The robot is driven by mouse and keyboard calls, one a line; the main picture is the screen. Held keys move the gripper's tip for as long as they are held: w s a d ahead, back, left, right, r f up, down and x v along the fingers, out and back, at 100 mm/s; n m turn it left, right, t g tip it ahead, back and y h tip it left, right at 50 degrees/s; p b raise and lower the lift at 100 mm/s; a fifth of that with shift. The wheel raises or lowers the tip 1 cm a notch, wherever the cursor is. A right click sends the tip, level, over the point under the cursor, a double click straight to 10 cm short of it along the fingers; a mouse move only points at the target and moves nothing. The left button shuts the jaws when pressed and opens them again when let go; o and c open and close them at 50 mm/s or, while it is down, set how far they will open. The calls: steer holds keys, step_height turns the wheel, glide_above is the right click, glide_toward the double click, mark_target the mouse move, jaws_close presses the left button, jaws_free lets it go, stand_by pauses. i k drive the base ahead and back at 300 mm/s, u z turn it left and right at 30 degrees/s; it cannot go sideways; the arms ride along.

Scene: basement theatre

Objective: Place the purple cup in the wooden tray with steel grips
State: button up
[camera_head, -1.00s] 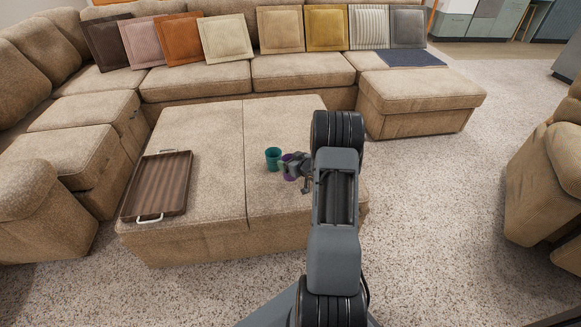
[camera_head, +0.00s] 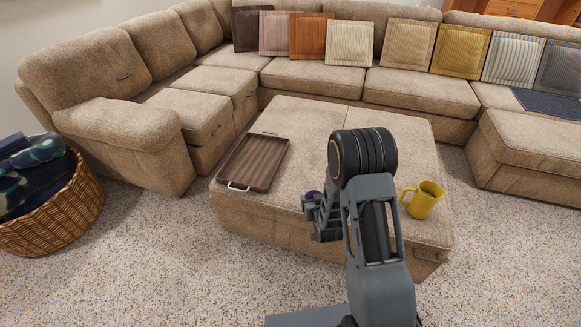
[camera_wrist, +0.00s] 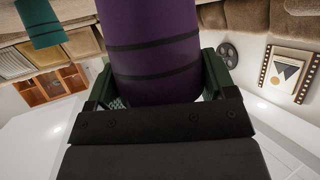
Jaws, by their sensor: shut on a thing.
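The purple cup (camera_head: 313,194) shows only in small part in the head view, at my gripper. In the wrist view the purple cup (camera_wrist: 155,45) has dark bands and sits between both fingers. My gripper (camera_head: 314,204) is shut on it, near the front edge of the ottoman and right of the tray. The wooden tray (camera_head: 253,163) lies empty on the ottoman's left part, with pale metal grips at its near and far ends. Whether the cup touches the ottoman is hidden by my gripper.
A yellow mug (camera_head: 424,199) stands right of my arm on the ottoman (camera_head: 310,120). A teal cup (camera_wrist: 40,22) shows at the wrist view's upper left. A wicker basket (camera_head: 50,215) with cloths stands on the floor at left. The ottoman between tray and gripper is clear.

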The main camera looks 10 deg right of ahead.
mark_target(243, 171)
steer(key=z, duration=0.1)
steer(key=k, duration=0.3)
steer(key=u, duration=0.85)
steer(key=i, duration=1.2)
steer(key=u, duration=0.4)
